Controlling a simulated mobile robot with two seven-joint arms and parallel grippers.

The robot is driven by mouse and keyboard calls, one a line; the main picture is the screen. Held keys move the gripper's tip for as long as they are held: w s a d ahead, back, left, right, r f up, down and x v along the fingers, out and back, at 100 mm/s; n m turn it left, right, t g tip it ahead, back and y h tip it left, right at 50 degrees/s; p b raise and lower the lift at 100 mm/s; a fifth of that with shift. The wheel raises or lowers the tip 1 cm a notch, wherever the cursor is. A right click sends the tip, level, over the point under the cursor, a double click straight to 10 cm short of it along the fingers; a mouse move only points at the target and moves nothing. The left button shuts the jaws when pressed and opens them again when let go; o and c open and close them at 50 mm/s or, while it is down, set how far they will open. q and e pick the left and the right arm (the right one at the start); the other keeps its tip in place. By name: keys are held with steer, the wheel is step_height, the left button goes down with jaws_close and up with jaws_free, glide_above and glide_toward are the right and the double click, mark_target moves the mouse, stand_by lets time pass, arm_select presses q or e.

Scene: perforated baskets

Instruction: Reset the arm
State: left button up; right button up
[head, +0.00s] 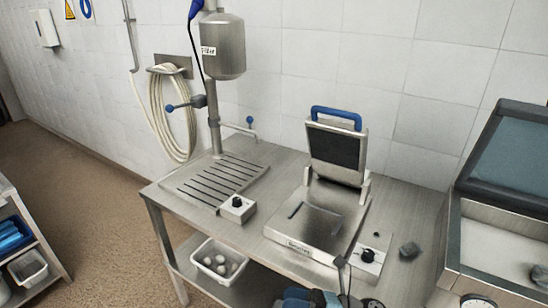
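Neither of my grippers can be made out in the head view. Blue and dark shapes (310,298) are cut off at the bottom edge, and I cannot tell whether they belong to my arm. A steel table (400,190) stands against the tiled wall. On it sits a press-like device (325,215) with a flat steel plate, its dark-faced lid (335,145) raised and topped by a blue handle (336,117). To its left is a slotted drain plate (215,180) under a steel tank (222,45) on a post.
A white basket (207,263) with pale round items is on the lower shelf. An open-lidded steel unit (490,240) stands at right, a shelf cart (45,245) at left. The brown floor (90,190) between is clear.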

steer(key=s+d+f+n+t+h, duration=0.2)
steer(key=s+d+f+n+h, duration=0.2)
steer(key=n, duration=0.6)
steer(key=s+d+f+n+t+h+p, duration=0.1)
steer(key=s+d+f+n+t+h, duration=0.2)
steer(key=n, duration=0.8)
steer(key=s+d+f+n+t+h+p, duration=0.1)
steer(key=s+d+f+n+t+h, duration=0.1)
steer(key=s+d+f+n+h, duration=0.5)
step_height(320, 180, down, 2)
steer(key=d+n+h, duration=0.1)
steer(key=n, duration=0.2)
steer(key=shift+s+d+f+n+h, duration=0.15)
steer(key=shift+s+d+n+h, duration=0.1)
steer(key=shift+d+n+h, duration=0.1)
steer(key=shift+c, duration=0.4)
